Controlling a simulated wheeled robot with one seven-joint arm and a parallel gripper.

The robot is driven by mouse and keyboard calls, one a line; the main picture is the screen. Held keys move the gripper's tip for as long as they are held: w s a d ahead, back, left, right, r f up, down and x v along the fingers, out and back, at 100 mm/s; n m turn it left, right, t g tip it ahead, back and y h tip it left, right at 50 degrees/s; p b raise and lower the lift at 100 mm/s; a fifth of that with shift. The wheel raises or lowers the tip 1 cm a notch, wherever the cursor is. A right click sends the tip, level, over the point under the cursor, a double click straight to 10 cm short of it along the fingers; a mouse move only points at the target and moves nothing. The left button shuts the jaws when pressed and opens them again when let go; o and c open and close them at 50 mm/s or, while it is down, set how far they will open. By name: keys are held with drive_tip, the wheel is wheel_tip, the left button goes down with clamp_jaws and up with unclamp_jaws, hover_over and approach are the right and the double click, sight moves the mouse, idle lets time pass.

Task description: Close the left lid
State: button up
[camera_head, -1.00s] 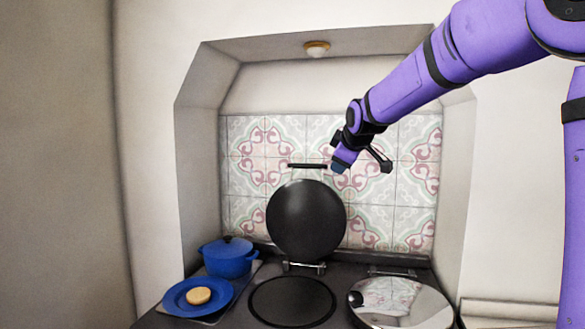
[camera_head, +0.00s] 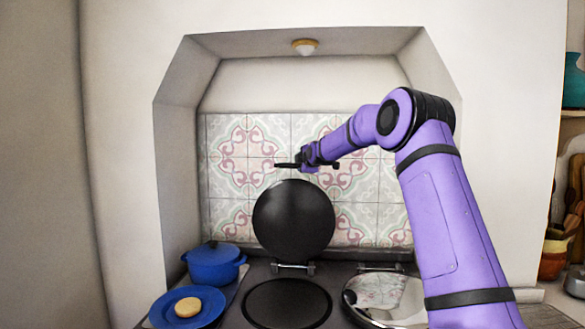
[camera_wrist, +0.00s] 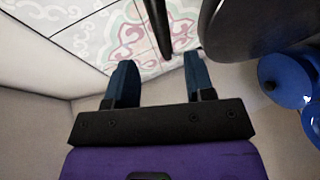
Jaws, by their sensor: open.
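The left lid (camera_head: 294,222) is a round black disc standing raised on its hinge, behind the open round hotplate (camera_head: 287,303). Its dark handle bar (camera_head: 286,166) shows just above its top edge. In the wrist view the lid (camera_wrist: 255,25) is at the upper right, and the bar (camera_wrist: 157,22) comes down from the top edge. My gripper (camera_head: 308,162) is at the right part of the bar, above the lid. In the wrist view my gripper's fingers (camera_wrist: 160,75) are apart, with the bar's end showing between their tips. I cannot tell whether they touch it.
A shiny round right lid (camera_head: 388,294) lies closed on the stove. A blue pot (camera_head: 214,262) and a blue plate (camera_head: 164,308) with a round bun (camera_head: 187,306) stand at the left. The alcove's side walls and tiled back (camera_head: 240,140) close in around the stove.

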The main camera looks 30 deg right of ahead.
sight(297, 166)
drive_tip(key=x, duration=0.9)
drive_tip(key=shift+w+f, duration=0.15)
drive_tip(key=shift+w, duration=0.15)
clamp_jaws()
